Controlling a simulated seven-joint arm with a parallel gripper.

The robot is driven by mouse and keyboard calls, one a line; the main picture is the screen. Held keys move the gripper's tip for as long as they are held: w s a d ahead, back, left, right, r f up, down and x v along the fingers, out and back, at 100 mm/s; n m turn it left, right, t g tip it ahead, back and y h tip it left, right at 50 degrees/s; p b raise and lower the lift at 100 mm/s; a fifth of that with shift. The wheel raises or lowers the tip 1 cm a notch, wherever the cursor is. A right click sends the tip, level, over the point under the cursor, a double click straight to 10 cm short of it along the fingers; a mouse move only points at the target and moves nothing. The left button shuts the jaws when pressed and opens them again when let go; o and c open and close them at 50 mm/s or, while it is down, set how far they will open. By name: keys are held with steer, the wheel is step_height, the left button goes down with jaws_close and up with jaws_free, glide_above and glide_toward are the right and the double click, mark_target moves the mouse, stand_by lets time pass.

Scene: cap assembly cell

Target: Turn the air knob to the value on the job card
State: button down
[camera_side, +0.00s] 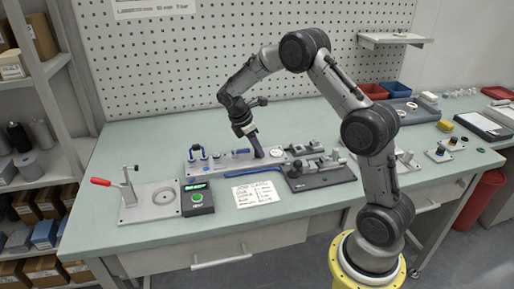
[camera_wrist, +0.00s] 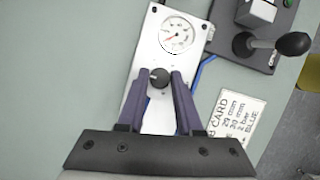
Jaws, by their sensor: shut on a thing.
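The air knob (camera_wrist: 159,77) is a black round knob on a pale panel (camera_wrist: 146,50), seen in the wrist view. My gripper (camera_wrist: 158,84) is shut on it, with one purple finger on each side. The white pressure gauge (camera_wrist: 178,34) sits just beyond the knob; its red pointer shows, but its value is too small to read surely. In the side view my gripper (camera_side: 257,153) reaches down to the panel, hiding the knob, and the card (camera_side: 254,194) lies in front.
Blue-handled valves (camera_side: 203,153) stand on the panel left of my gripper. A dark fixture plate (camera_side: 320,180) with clamps is close on the right. The bench front is mostly clear.

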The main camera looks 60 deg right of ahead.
steer(key=shift+w, duration=0.1)
steer(key=c, duration=0.6)
jaws_free()
steer(key=v, duration=1.4)
steer(key=shift+a, duration=0.1)
